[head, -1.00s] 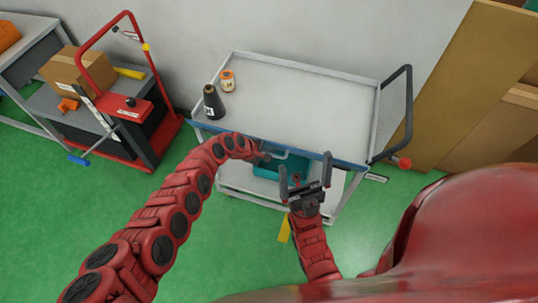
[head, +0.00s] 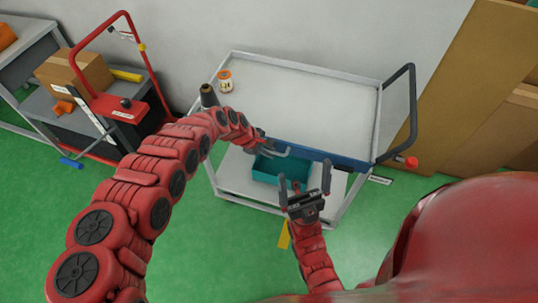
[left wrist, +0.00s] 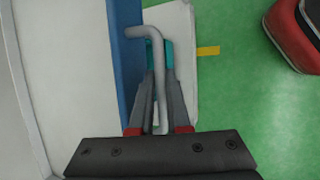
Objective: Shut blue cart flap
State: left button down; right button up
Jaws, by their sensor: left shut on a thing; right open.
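The grey cart (head: 300,85) has a blue flap (head: 320,157) along its near top edge. It also shows in the left wrist view as a blue strip (left wrist: 126,60) beside the pale cart top. A grey bent handle (left wrist: 152,32) stands out from the flap. My left gripper (head: 263,145) is at the flap; in the left wrist view its fingers (left wrist: 160,92) are closed around the handle. My forearm hides the flap's left part. My right gripper (head: 305,188) is open and empty, in front of the cart and below the flap.
A teal bin (head: 272,172) sits on the cart's lower shelf. A dark bottle (head: 208,96) and an orange-lidded jar (head: 225,82) stand at the top's left end. A red trolley (head: 122,108) stands left, brown boards (head: 455,85) right.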

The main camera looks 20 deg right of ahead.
pick_arm(q)
jog(key=g+b, duration=0.1)
jog(key=b, duration=0.3)
jog(key=w+y+b, duration=0.1)
jog(key=b, duration=0.2)
jog(key=shift+d+r+n+g+b, duration=0.3)
jog(key=shift+d+r+g+b, duration=0.05)
jog(key=shift+r+g+b, duration=0.05)
jog(key=c, duration=1.2)
grip_release()
jog(key=shift+w, duration=0.1)
jog(key=shift+o, duration=0.2)
